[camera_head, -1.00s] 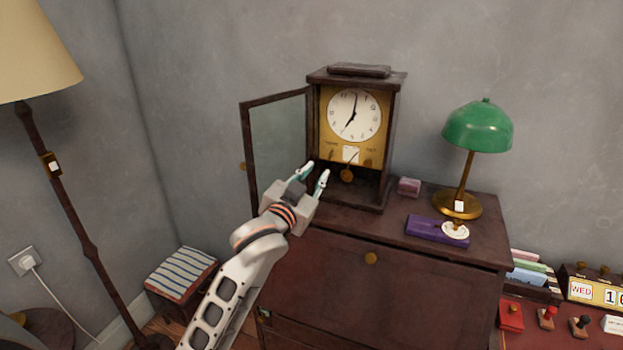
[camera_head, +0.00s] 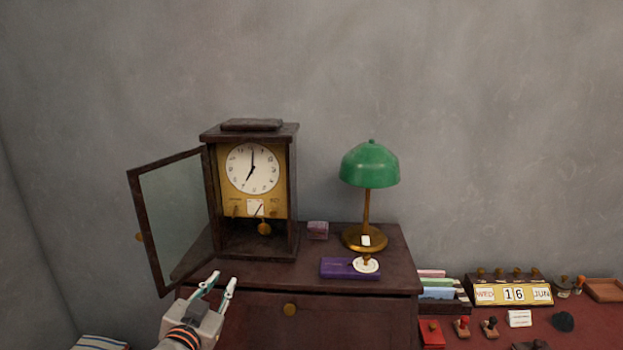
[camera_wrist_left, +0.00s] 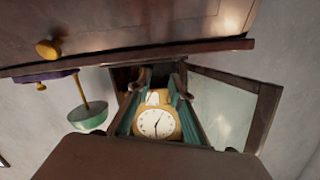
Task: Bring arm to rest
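My left gripper (camera_head: 220,288) is at the lower left of the head view, in front of the dark wooden cabinet (camera_head: 345,305). Its two fingers are apart with nothing between them. The mantel clock (camera_head: 251,168) stands on the cabinet behind it, and its glass door (camera_head: 172,222) is swung open to the left. In the left wrist view the clock face (camera_wrist_left: 155,122) shows between the spread fingers (camera_wrist_left: 155,110), some way beyond them. My right gripper is not in view.
A green lamp (camera_head: 370,165), a purple case (camera_head: 345,269) and a small pink box (camera_head: 318,230) are on the cabinet. At the right, a red desk holds a calendar block (camera_head: 513,294) and several stamps. The open clock door stands close to my left gripper.

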